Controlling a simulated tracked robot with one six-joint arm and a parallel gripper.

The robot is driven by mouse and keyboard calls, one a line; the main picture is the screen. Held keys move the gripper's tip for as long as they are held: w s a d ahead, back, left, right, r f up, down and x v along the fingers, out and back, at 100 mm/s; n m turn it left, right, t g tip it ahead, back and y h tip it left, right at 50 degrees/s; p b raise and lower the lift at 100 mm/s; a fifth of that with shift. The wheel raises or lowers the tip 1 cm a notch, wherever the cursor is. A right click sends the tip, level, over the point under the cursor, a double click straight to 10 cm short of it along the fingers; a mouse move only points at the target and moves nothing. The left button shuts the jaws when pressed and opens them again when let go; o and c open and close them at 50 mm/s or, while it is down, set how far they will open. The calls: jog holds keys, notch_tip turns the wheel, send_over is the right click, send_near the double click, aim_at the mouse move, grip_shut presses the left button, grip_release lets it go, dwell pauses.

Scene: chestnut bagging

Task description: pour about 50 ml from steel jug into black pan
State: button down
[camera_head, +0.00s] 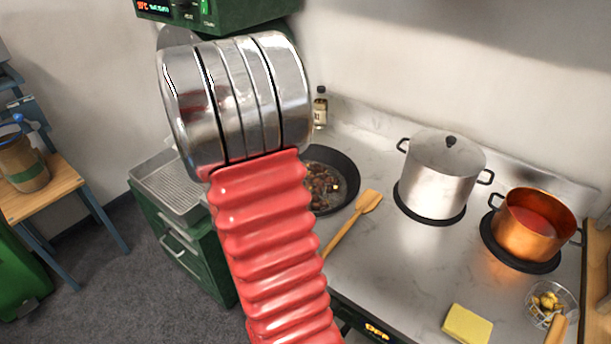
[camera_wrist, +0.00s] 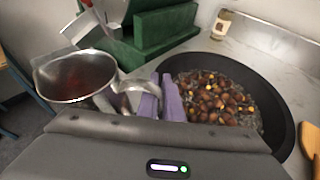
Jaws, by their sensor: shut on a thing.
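The steel jug (camera_wrist: 75,78) shows at the left of the wrist view, with dark reddish liquid inside. My gripper (camera_wrist: 160,98) has purple finger pads shut on the jug's handle. The jug looks roughly upright, apart from the pan and to its left in that view. The black pan (camera_wrist: 283,117) holds several brown chestnuts with some yellow bits. In the head view the black pan (camera_head: 348,164) sits on the stove, partly covered by my arm. The jug and my gripper are hidden there.
A steel pot (camera_head: 440,175) and a copper pot (camera_head: 535,222) stand right of the pan. A wooden spatula (camera_head: 347,222) lies beside the pan. A small bottle (camera_head: 320,108) stands behind it. A yellow sponge (camera_head: 467,325) and wire skimmer (camera_head: 551,303) lie at front right.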

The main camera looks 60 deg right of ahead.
jog(key=s+d+m+g, duration=0.2)
jog(key=s+d, duration=0.4)
jog(key=s, duration=0.4)
jog(key=s+d+m+g+h, duration=0.1)
jog(key=s+d+m+g, duration=0.1)
jog(key=s+d, duration=0.4)
jog(key=s+d+f+m+g+h, duration=0.1)
jog(key=s+d, duration=0.5)
jog(key=s, duration=0.9)
jog(key=shift+s+d+m+g, duration=0.15)
jog(key=shift+m+g, duration=0.25)
jog(key=shift+g, duration=0.1)
jog(key=shift+s+d+m+g, duration=0.15)
jog(key=shift+m+g, duration=0.25)
jog(key=shift+g, duration=0.1)
jog(key=shift+w+r, duration=0.15)
